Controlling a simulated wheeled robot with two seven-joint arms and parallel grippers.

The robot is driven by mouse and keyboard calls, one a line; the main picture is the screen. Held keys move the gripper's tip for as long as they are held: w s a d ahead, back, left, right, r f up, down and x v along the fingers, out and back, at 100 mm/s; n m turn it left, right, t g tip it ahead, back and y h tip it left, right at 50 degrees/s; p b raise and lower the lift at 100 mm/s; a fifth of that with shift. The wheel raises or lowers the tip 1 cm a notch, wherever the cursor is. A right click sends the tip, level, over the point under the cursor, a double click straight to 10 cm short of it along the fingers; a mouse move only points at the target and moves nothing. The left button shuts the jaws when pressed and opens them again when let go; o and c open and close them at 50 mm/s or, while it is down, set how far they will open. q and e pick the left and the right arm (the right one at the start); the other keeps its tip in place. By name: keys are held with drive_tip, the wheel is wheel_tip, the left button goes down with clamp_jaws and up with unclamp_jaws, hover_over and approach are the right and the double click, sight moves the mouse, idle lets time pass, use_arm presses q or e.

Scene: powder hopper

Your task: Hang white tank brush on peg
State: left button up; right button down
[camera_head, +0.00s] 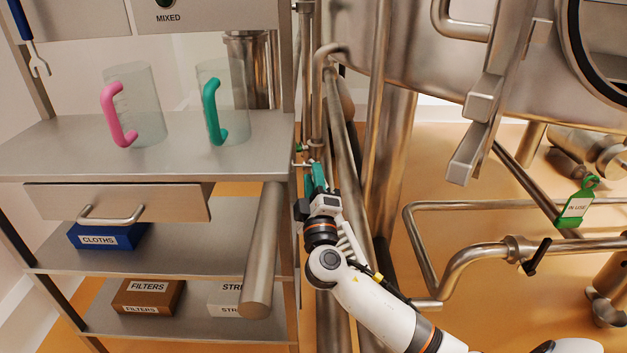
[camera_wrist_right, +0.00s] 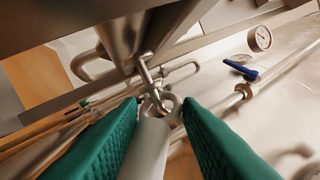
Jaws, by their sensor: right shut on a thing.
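My right gripper (camera_head: 318,178) is beside the right edge of the steel shelf rack, with its green fingers pointing away. In the right wrist view the green fingers (camera_wrist_right: 160,130) are shut on the pale handle of the white tank brush (camera_wrist_right: 150,145). The handle's ring end lies just beyond the fingertips, at the end of a bent metal rod that looks like the peg (camera_wrist_right: 146,78). I cannot tell whether the ring is around the rod or only in front of it. The brush head is not clearly seen. My left gripper is not in view.
The rack's top shelf (camera_head: 50,150) holds a pink-handled jug (camera_head: 148,105) and a green-handled jug (camera_head: 222,105). An open drawer (camera_head: 120,203) juts out below. Steel pipes (camera_head: 378,130) stand close to the right of my gripper. A gauge (camera_wrist_right: 260,38) and blue valve handle (camera_wrist_right: 240,70) show beyond.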

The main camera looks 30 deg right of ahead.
drive_tip(key=c, duration=0.9)
unclamp_jaws()
drive_tip(key=shift+c, duration=0.2)
